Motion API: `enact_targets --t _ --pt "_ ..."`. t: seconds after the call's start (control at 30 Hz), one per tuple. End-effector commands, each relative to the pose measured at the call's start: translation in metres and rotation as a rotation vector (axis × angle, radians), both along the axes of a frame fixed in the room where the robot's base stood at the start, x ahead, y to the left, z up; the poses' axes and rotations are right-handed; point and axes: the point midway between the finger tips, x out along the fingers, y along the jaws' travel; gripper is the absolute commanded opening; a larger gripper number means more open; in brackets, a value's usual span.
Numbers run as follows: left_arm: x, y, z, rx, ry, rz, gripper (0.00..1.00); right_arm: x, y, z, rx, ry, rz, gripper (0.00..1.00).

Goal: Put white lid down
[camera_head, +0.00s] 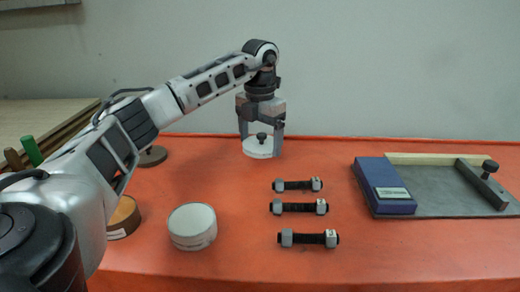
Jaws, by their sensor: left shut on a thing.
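The white lid (257,151) is a flat round disc with a dark knob (262,137) on top, near the back of the orange table. My left gripper (262,139) points down over it, its two fingers on either side of the knob, and is shut on the lid. The lid looks level. I cannot tell whether its underside touches the table. My right gripper is not in view.
A round white-topped container (192,226) stands at front left, with a brown round container (123,217) beside my arm. Several bolts (299,207) lie mid-table. A blue box (384,186) and grey plate (440,202) lie right. Orange table (230,185) is clear between.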

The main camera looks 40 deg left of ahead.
Motion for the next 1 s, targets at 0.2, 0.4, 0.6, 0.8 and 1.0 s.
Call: enact_targets --t 0.2,0.4,0.6,0.8,1.0 --pt "0.007 0.007 -0.018 0.003 0.005 -0.002 0.62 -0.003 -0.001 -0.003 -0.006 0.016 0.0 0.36" --pt "0.006 0.007 -0.041 0.001 0.001 -0.002 0.62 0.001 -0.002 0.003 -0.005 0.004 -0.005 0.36" --pt "0.007 0.007 -0.042 0.001 -0.001 -0.001 0.62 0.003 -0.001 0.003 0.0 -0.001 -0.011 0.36" --pt "0.006 0.007 -0.046 0.001 0.0 -0.001 0.86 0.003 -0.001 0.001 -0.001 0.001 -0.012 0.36" --pt "0.006 0.006 -0.045 0.001 0.0 -0.001 1.0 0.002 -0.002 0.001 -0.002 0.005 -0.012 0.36"
